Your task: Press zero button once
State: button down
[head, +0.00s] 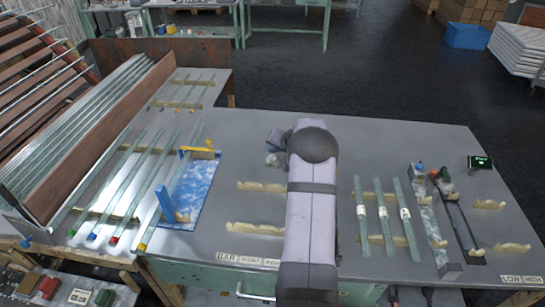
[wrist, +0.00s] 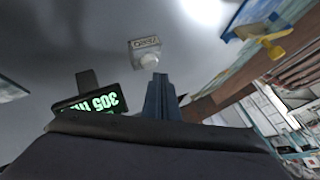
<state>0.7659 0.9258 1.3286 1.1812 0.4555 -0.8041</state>
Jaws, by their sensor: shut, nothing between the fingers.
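In the wrist view, a small light box with a dark label that seems to read ZERO (wrist: 145,43) has a round pale button (wrist: 149,60) on its near side. My gripper (wrist: 157,78) is shut and empty, its dark blue fingers close together and pointing at the button. The fingertips appear just short of the button; I cannot tell if they touch. A black display (wrist: 97,102) with green digits, upside down and starting 305, stands left of the fingers, partly hidden by my wrist. In the head view my arm hides most of this area.
In the head view, a blue board with a yellow clamp (head: 198,190) lies left of my arm. Glass tubes on wooden rests (head: 385,215) lie to the right. A small green-lit display (head: 480,162) stands at the far right. Bare grey tabletop (head: 245,135) lies around my arm.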

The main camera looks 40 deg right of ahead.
aim_at(274, 160)
jog(key=shift+f+b, duration=0.95)
jog(key=shift+b, duration=0.65)
dwell(0.9)
jog(key=shift+r, duration=0.15)
jog(key=shift+r+p, duration=0.45)
jog(key=shift+r, duration=0.3)
jog(key=shift+r+p, duration=1.45)
jog(key=shift+r, duration=1.1)
